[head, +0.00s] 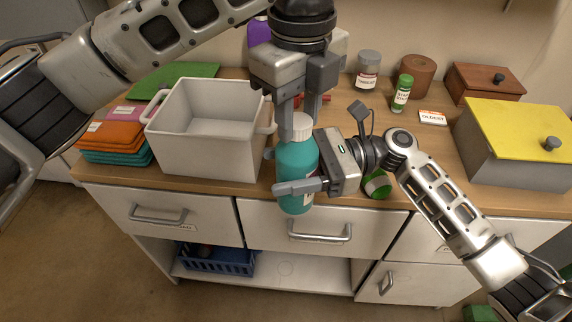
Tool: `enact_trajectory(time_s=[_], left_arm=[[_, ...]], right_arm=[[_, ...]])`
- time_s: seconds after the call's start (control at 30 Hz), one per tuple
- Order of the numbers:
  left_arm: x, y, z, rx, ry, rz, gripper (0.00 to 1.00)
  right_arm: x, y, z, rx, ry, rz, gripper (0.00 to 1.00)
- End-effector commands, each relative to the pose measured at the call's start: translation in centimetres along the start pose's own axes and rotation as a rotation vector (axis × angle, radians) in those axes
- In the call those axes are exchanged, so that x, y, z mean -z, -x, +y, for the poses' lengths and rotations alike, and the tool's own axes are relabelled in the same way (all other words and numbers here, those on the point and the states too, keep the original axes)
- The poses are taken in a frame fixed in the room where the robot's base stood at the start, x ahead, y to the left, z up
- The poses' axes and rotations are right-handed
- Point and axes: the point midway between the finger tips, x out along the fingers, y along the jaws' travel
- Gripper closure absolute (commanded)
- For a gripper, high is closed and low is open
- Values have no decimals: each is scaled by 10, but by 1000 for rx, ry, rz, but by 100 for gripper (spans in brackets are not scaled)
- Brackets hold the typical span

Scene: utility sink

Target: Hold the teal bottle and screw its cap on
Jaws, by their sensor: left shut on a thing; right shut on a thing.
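The teal bottle (296,163) is upright near the counter's front edge, in the middle of the head view. My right gripper (296,172) comes from the right and is shut around the bottle's body. The white cap (300,126) sits at the top of the bottle. My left gripper (298,120) points straight down from above and is shut on the cap. The fingers hide part of the cap, so I cannot tell how far it is threaded. The bottle's label is mostly hidden by my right gripper.
A white bin (205,125) stands just left of the bottle. Folded cloths (112,134) lie at the far left. A green-capped item (378,185) is close behind my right gripper. A grey box with a yellow lid (515,135) stands at right. Drawers (295,225) are below the counter.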

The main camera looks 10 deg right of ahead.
Motion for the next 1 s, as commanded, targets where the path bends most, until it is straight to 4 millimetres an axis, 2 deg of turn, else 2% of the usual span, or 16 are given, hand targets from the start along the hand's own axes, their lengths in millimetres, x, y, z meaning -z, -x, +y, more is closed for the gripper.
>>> enact_trajectory(time_s=[0.03,0.07,0.13,0.43,0.57,1.0], left_arm=[[-1,0,0,0,3,-2,94],[-1,0,0,0,3,-2,61],[-1,0,0,0,4,-2,42],[0,1,0,1,5,-1,41],[-1,12,-1,3,6,-1,41],[-1,100,0,2,7,-5,41]], right_arm=[[-1,0,0,-1,3,-2,100],[-1,0,0,-1,3,-2,100],[-1,0,0,-1,3,-2,100],[-1,0,0,0,2,-2,100],[-2,0,0,0,2,-2,100],[-2,0,0,0,2,-2,100]])
